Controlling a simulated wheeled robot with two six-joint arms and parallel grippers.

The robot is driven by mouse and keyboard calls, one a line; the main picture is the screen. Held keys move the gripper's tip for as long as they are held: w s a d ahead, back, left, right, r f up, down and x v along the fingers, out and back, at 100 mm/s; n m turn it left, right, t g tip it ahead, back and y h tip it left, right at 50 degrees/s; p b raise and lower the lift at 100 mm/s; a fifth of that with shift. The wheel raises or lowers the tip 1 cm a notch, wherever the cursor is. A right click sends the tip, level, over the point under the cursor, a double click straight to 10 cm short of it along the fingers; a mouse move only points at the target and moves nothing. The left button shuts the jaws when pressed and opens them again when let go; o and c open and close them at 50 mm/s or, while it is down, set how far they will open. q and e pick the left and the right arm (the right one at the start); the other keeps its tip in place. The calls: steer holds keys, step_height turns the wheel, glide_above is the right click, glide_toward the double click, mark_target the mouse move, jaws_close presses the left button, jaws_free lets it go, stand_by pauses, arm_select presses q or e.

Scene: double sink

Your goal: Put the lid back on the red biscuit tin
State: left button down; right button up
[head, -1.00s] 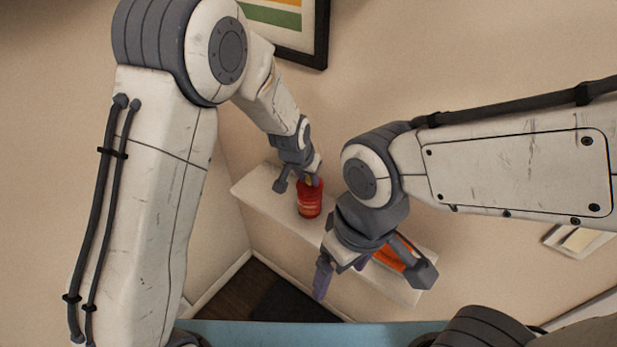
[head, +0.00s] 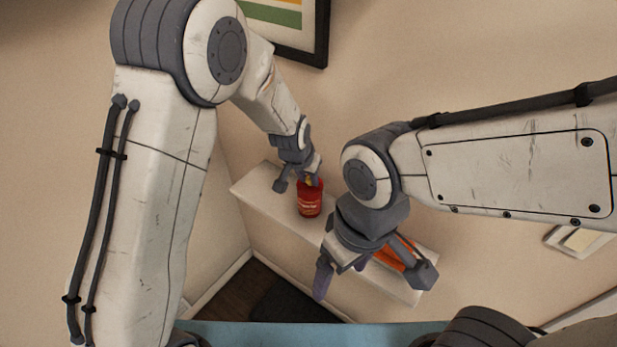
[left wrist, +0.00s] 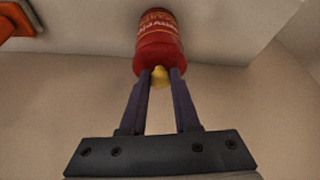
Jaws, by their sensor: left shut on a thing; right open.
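The red biscuit tin (head: 309,203) stands upright on the white shelf, below my left gripper (head: 312,182). In the left wrist view the tin (left wrist: 157,35) shows its red side with yellow lettering. My left gripper (left wrist: 160,76) is shut on a small yellow knob (left wrist: 160,77) at the tin's top end. The knob looks like that of the lid, and the red lid seems to sit at or on the tin's mouth. I cannot tell whether there is a gap. My right gripper (head: 368,274) is open and empty, in front of the shelf.
The white shelf (head: 257,187) runs along the wall. An orange thing (head: 392,256) lies on it to the right, partly hidden behind my right gripper. It also shows in the left wrist view (left wrist: 12,22). A framed picture (head: 300,50) hangs above.

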stand_by(0.9)
arm_select(q)
steer(key=shift+c, duration=0.4)
jaws_free()
steer(key=shift+r, duration=0.1)
steer(key=shift+r+p, duration=2.5)
steer(key=shift+r, duration=0.9)
jaws_close()
steer(key=shift+f, duration=0.3)
